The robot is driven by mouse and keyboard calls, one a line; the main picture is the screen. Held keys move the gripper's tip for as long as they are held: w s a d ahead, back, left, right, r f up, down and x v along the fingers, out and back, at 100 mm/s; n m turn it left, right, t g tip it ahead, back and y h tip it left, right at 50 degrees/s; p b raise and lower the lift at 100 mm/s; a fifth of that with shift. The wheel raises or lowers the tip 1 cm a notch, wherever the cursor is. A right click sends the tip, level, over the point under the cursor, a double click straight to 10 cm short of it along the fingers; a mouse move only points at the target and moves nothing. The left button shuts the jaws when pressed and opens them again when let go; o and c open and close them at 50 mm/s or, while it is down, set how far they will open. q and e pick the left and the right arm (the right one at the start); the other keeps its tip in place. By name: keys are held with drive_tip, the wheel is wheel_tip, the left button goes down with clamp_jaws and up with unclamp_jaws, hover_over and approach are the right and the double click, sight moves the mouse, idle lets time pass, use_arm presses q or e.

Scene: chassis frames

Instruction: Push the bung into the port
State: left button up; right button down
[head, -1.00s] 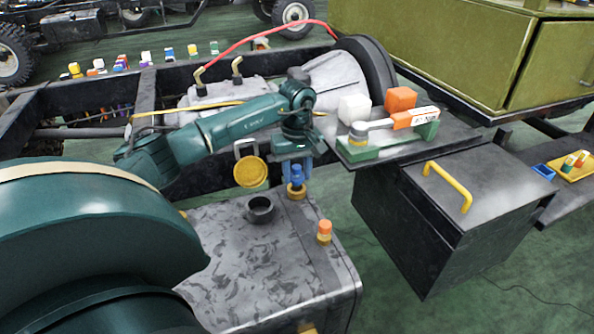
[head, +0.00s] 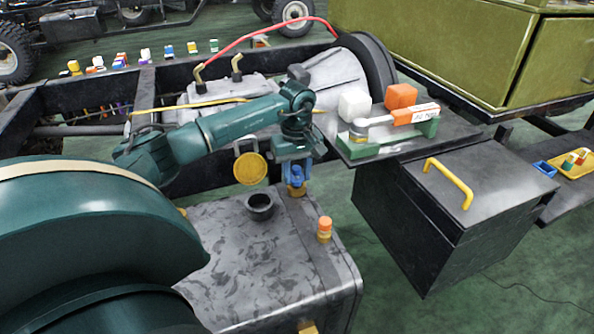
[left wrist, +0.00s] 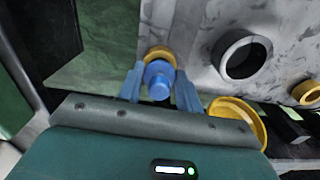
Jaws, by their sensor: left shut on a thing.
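The blue bung (left wrist: 159,84) is between the fingers of my left gripper (head: 295,176), which is shut on it and points down at the tank's far right corner. The port is a brass-coloured ring (head: 297,190) on the tank top, directly below the bung. In the left wrist view the ring (left wrist: 160,54) shows just beyond the bung, lined up with it. The bung's lower end is at the ring; I cannot tell how deep it sits. My right gripper is not in view.
The grey tank (head: 250,240) also has an open black filler neck (head: 260,206), with a yellow cap (head: 250,168) hanging beside it, and an orange-topped fitting (head: 325,228). A dark shelf (head: 445,152) with a green tray and blocks stands to the right.

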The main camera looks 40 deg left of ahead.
sight(297, 168)
use_arm(q)
drive_tip(key=shift+f+b, duration=0.45)
drive_tip(key=shift+f, duration=0.35)
drive_tip(key=o, duration=1)
drive_tip(key=shift+o, duration=0.2)
drive_tip(key=shift+r, duration=0.3)
wheel_tip(297, 168, up, 12)
drive_tip(key=p, duration=0.2)
drive_tip(key=shift+r+p, duration=0.25)
drive_tip(key=shift+p, duration=0.1)
